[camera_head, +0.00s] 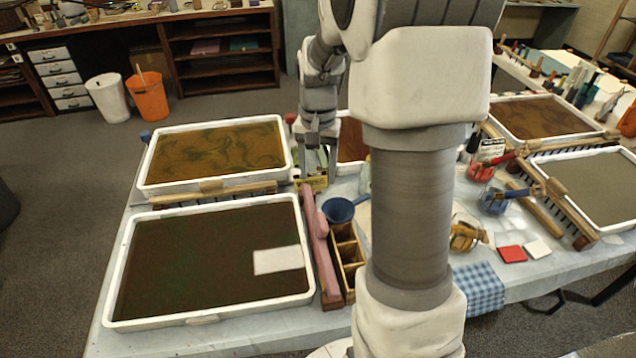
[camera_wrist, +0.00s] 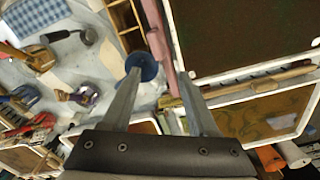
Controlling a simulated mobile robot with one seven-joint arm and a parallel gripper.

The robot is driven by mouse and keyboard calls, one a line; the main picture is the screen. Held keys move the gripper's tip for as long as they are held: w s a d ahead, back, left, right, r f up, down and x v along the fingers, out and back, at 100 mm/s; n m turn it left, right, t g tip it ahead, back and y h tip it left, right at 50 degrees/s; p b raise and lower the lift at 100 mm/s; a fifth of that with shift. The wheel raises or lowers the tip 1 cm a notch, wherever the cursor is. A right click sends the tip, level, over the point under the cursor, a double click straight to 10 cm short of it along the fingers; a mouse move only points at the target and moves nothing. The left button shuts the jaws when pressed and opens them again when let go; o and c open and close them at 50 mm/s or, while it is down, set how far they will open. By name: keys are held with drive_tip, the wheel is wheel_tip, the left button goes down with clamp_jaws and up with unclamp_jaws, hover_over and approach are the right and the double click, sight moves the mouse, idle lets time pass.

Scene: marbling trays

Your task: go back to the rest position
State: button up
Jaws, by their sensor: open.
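My gripper (camera_head: 315,168) hangs fingers-down over the table, right of the two left trays. In the wrist view its two fingers (camera_wrist: 160,78) are apart with nothing held between them. A blue round-headed tool (camera_head: 340,210) lies near it in the head view; it also shows beside the left fingertip in the wrist view (camera_wrist: 149,66). My arm hides the middle of the table in the head view.
A dark tray (camera_head: 113,312) with a white sheet (camera_head: 277,261) is front left; a brown marbled tray (camera_head: 140,184) is behind it. A pink bar (camera_head: 322,250) and wooden divided box (camera_head: 348,262) stand alongside. Two more trays, pots and brushes crowd the right.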

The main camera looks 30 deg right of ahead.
drive_tip(key=s+a+r+n+t, duration=0.3)
drive_tip(key=s+a+r, duration=0.45)
drive_tip(key=r, duration=0.35)
drive_tip(key=s+a+r+n+t, duration=0.1)
drive_tip(key=s+a+n, duration=0.1)
drive_tip(key=s, duration=0.3)
drive_tip(key=s+a+r+n+t+p, duration=0.1)
drive_tip(key=s+a+r+n, duration=0.1)
drive_tip(key=s, duration=0.4)
drive_tip(key=shift+a+r+n+t, duration=0.25)
drive_tip(key=shift+a+n+t, duration=0.05)
drive_tip(key=shift+a, duration=0.15)
drive_tip(key=shift+o, duration=0.2)
idle(0.3)
